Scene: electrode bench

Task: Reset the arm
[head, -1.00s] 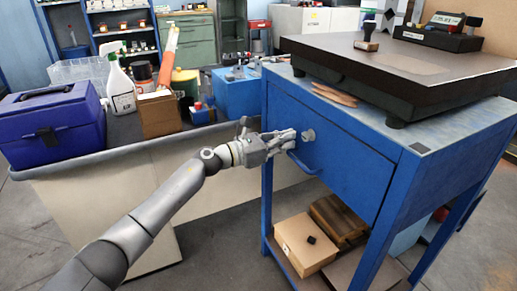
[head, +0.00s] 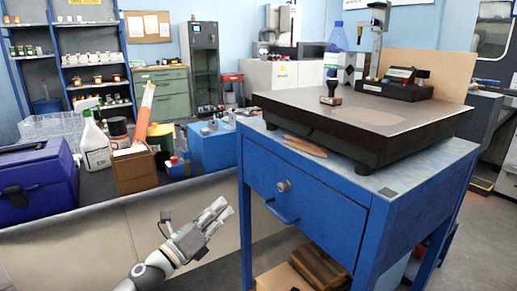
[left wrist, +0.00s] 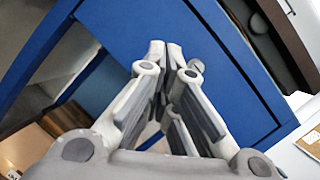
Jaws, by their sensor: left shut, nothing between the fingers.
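My left gripper (head: 215,215) is shut and empty. In the head view it is just left of the blue bench (head: 305,190), pointing up and to the right. A gap shows between it and the drawer handle (head: 281,213). The bench drawer is closed, with a round grey knob (head: 284,185) above the handle. In the left wrist view the gripper's fingers (left wrist: 168,62) are together in front of the blue bench front (left wrist: 110,25). My right gripper is not in view.
A black surface plate (head: 375,112) lies on the bench, with a stamp (head: 330,92) on it. A long counter at left holds a blue toolbox (head: 38,180), a spray bottle (head: 96,147) and a cardboard box (head: 133,170). Open floor shows at right.

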